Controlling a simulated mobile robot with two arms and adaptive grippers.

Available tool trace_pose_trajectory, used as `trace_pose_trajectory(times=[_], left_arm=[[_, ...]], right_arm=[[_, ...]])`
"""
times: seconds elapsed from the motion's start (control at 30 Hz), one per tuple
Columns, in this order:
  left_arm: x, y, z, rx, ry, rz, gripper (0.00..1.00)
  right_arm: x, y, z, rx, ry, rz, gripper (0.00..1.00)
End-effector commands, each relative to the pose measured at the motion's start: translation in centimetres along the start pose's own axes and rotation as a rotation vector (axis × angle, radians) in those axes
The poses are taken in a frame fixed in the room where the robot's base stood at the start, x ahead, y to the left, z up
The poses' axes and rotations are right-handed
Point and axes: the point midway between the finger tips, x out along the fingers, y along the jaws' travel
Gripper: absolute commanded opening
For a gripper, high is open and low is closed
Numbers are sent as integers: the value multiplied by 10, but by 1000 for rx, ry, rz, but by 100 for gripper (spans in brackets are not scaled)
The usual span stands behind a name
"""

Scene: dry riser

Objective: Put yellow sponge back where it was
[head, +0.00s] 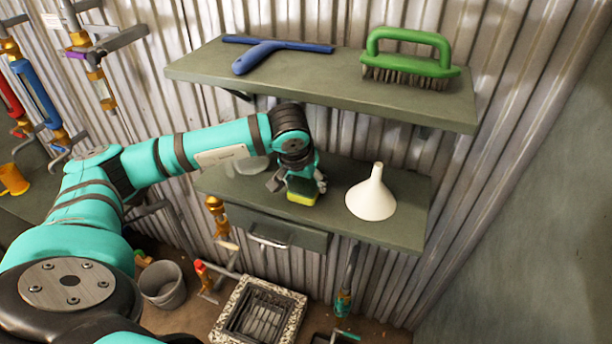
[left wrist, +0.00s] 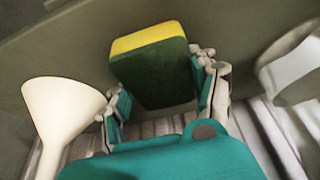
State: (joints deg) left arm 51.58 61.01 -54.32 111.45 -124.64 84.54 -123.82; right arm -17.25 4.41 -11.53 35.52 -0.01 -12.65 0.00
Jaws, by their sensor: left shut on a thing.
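The yellow sponge (head: 302,198) has a dark green side and is at the lower shelf (head: 400,232), between the white funnel and a pale rounded object. My left gripper (head: 296,186) is shut on it. In the left wrist view the sponge (left wrist: 152,65) sits between the two fingers of my left gripper (left wrist: 163,95), one finger on each side. I cannot tell if the sponge touches the shelf. My right gripper is not in view.
The white funnel (head: 371,197) stands right of the sponge. A pale rounded object (head: 252,165) is behind my arm on the left. The upper shelf (head: 330,92) holds a blue squeegee (head: 262,52) and a green brush (head: 410,58). A drawer (head: 275,230) hangs below the lower shelf.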

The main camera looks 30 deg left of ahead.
Motion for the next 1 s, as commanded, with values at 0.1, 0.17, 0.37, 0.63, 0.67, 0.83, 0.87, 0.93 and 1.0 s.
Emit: trace_pose_trajectory(times=[0.1,0.17,0.37,0.63,0.67,0.83,0.87,0.93,1.0], left_arm=[[1,0,0,-1,1,0,34],[1,0,0,-1,1,0,34],[4,0,2,-1,2,-1,61],[3,0,1,-1,1,-1,83],[3,0,1,-1,1,-1,83],[1,0,1,-1,1,-1,83],[-1,0,0,-1,1,-1,83],[-5,0,0,-1,4,0,83],[-15,0,-1,0,6,1,83]], right_arm=[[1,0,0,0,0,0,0],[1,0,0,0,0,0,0],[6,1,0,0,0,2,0],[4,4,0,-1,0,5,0],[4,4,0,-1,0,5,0],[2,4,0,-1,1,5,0],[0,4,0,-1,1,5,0],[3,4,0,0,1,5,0],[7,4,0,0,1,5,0]])
